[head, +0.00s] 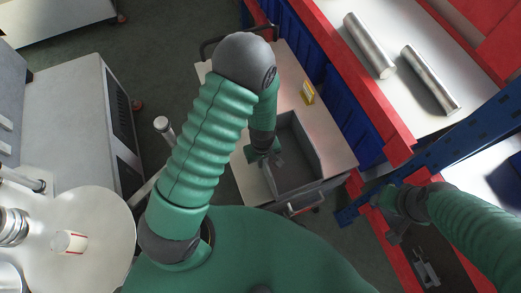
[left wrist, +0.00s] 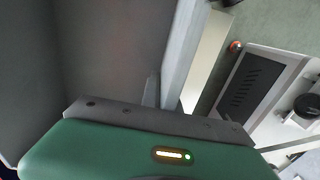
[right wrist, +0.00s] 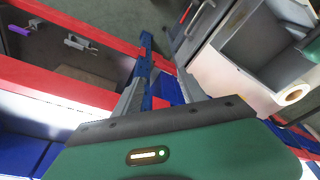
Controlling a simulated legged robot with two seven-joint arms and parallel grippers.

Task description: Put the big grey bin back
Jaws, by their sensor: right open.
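The big grey bin (head: 312,150) is an open, empty-looking box. It sits on the beige-topped trolley (head: 335,140), near the front end. My left gripper (head: 264,158) is at the bin's left wall. In the left wrist view the bin's wall (left wrist: 184,55) runs between the fingers, with one finger inside the bin close against it; the other finger is mostly hidden. It looks shut on this wall. My right gripper (head: 387,212) is open and empty, over the gap beside the red-edged bench. In the right wrist view the bin (right wrist: 255,45) shows at upper right.
Blue bins (head: 357,128) and a red-edged shelf (head: 385,85) with two metal cylinders line the right. A blue perforated beam (head: 455,130) is near my right arm. A grey cabinet (head: 75,110) stands left.

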